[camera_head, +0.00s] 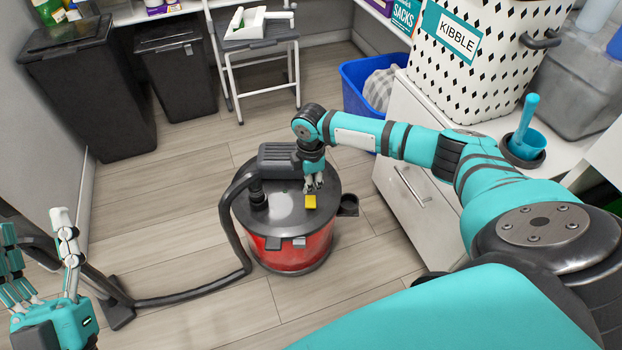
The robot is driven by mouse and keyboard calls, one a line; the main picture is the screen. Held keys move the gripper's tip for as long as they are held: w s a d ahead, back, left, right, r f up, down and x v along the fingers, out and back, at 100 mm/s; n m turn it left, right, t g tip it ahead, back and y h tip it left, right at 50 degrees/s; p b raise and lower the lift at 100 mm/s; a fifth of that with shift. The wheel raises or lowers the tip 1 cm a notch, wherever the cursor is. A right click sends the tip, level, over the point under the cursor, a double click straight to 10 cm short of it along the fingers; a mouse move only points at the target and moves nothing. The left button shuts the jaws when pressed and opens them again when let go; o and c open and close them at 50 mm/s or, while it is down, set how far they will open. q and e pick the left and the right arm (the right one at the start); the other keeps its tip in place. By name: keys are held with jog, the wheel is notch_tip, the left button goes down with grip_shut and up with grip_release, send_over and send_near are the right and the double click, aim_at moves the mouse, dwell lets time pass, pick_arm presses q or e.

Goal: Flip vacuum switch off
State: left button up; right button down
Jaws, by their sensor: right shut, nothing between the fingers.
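A red canister vacuum (290,250) with a dark grey lid stands upright on the wooden floor in the middle of the view. A yellow switch (310,203) sits on the lid. My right gripper (313,189) points down just above the switch, its fingers shut with nothing between them. I cannot tell whether the fingertips touch the switch, nor which position the switch is in. My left gripper (68,232) is at the lower left, away from the vacuum; its fingers point up and I cannot tell how far they are apart.
The black vacuum hose (190,299) curves across the floor to the left. A blue bin (361,82) stands behind at the right, beside a white cabinet (410,182) bearing a kibble container (476,85). Two dark bins and a step stool (262,55) stand at the back.

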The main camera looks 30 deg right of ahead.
jog(key=shift+r+p, duration=0.35)
jog(key=shift+p, duration=0.05)
jog(key=shift+r+p, duration=0.4)
jog(key=shift+p, duration=0.1)
jog(key=shift+r+p, duration=0.35)
jog(key=shift+p, duration=0.1)
pick_arm(q)
notch_tip(320, 180, down, 13)
jog(key=w+a+g+y, duration=0.1)
jog(key=w+g+y, duration=0.1)
jog(key=g, duration=0.7)
jog(key=shift+w+a+f+y+p, duration=0.2)
jog(key=shift+w+y+p, duration=0.15)
jog(key=shift+y, duration=0.15)
pick_arm(e)
jog(key=shift+r, duration=0.25)
pick_arm(q)
jog(key=shift+d, duration=0.1)
